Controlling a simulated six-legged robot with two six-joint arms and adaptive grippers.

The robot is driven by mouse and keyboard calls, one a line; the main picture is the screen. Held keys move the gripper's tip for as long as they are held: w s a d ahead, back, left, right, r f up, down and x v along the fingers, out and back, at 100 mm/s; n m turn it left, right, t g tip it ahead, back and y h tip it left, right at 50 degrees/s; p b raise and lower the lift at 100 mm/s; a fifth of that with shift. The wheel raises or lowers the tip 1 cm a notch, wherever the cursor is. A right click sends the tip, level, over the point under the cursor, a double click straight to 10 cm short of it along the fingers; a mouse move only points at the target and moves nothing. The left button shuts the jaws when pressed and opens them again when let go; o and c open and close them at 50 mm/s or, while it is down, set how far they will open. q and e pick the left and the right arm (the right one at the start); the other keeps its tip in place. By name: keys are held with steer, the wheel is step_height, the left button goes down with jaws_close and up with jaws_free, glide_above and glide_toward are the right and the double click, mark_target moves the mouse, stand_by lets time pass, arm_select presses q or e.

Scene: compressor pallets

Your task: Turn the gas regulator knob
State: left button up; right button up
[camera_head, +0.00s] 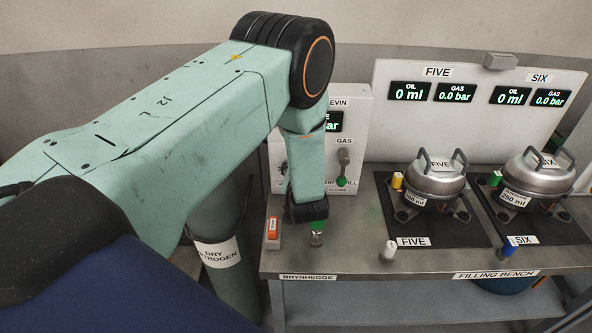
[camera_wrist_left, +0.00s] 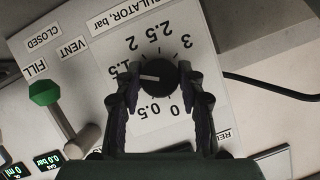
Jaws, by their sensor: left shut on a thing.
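The gas regulator knob (camera_wrist_left: 157,90) is round and black with a white pointer line, on a white dial panel in the left wrist view. The printed scale around it runs from 0 to past 2.5. The pointer faces left, near the 1.5 mark, partly hidden by a finger. My left gripper (camera_wrist_left: 158,74) has one finger on each side of the knob and is shut on it. My right gripper is not in view.
A green-tipped lever (camera_wrist_left: 44,93) stands beside the dial, by FILL, VENT and CLOSED labels. The filling bench (camera_head: 363,259) holds two silver compressors, FIVE (camera_head: 437,186) and SIX (camera_head: 537,180). Their displays read 0 ml and 0.0 bar. A labelled cylinder (camera_head: 216,222) stands left of the bench.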

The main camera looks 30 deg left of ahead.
arm_select(q)
steer(key=o, duration=0.8)
steer(key=shift+w+r, duration=0.2)
steer(key=shift+r, duration=0.1)
steer(key=o, duration=0.4)
steer(key=shift+f, duration=0.25)
steer(key=shift+c, duration=0.2)
steer(key=shift+s, duration=0.15)
steer(key=v, duration=1.1)
steer(key=shift+s+d+r, duration=0.2)
steer(key=shift+s, duration=0.15)
steer(key=shift+d, duration=0.1)
